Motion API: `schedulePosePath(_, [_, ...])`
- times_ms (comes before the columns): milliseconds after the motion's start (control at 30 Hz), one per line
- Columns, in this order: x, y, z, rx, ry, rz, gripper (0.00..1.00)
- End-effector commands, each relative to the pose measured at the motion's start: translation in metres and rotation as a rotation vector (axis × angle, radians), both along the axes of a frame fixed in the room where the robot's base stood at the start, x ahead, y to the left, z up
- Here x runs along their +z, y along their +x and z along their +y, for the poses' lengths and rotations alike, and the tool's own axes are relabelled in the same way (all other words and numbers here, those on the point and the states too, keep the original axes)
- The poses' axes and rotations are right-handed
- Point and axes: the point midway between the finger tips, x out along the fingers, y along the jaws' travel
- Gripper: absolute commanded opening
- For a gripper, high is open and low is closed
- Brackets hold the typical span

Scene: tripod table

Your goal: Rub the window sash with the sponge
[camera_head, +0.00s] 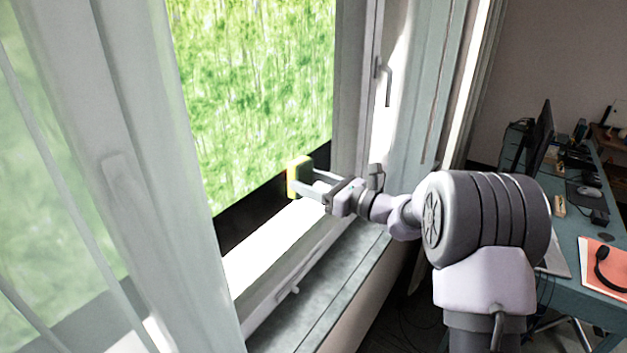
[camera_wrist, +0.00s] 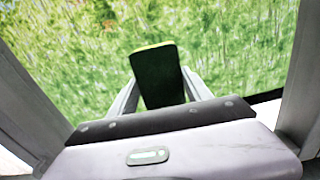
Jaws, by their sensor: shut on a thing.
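The sponge (camera_head: 299,177), yellow with a dark side, is held at the end of my gripper (camera_head: 313,186). In the wrist view the sponge (camera_wrist: 158,76) shows its dark face with a thin yellow-green top edge, between the two fingers of my gripper (camera_wrist: 160,90). My gripper is shut on it. The window sash (camera_head: 117,150) is a pale frame swung open at the left, with glass in it. The sponge is in the window opening, in front of the green outdoors, to the right of this sash. I see no contact between the sponge and a frame.
A window frame post (camera_head: 353,100) with a handle stands right of the opening. The sill (camera_head: 340,280) runs below my arm. A sheer curtain covers the left side. A desk (camera_head: 600,260) with a monitor and headphones stands at the right.

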Motion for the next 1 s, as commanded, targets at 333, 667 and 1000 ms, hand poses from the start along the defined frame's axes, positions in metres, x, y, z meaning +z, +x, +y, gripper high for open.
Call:
schedulePosePath(333, [-0.001,-0.021,0.019,0.005,0.000,0.001,0.25])
schedulePosePath(667, [0.000,-0.041,0.032,0.004,-0.001,0.000,0.25])
schedulePosePath(1000, [0.000,-0.066,0.049,0.003,0.000,-0.001,0.25])
